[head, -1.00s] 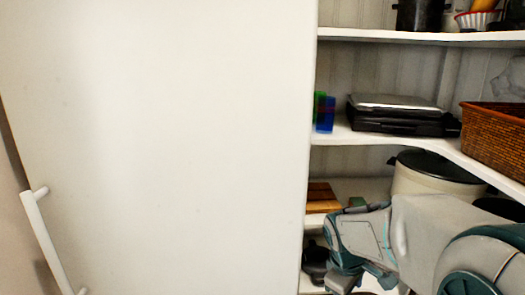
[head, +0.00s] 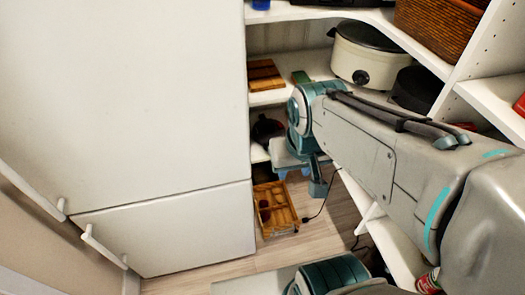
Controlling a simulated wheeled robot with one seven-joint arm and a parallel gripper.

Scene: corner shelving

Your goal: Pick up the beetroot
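A wooden crate (head: 291,222) sits on the floor at the foot of the white cabinet. Small dark roundish shapes lie at its left side, and one may be the beetroot, but they are too small to tell. I see no beetroot for sure. My gripper (head: 318,188) points down above and a little right of the crate, apart from it. It is small and partly hidden by my own arm, so I cannot tell whether it is open or shut.
White corner shelves hold a cream slow cooker (head: 366,58), a dark pot (head: 416,88), a wooden board (head: 264,75) and a wicker basket (head: 437,28). The tall white cabinet (head: 125,110) fills the left. A dark cord (head: 322,207) runs on the wooden floor.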

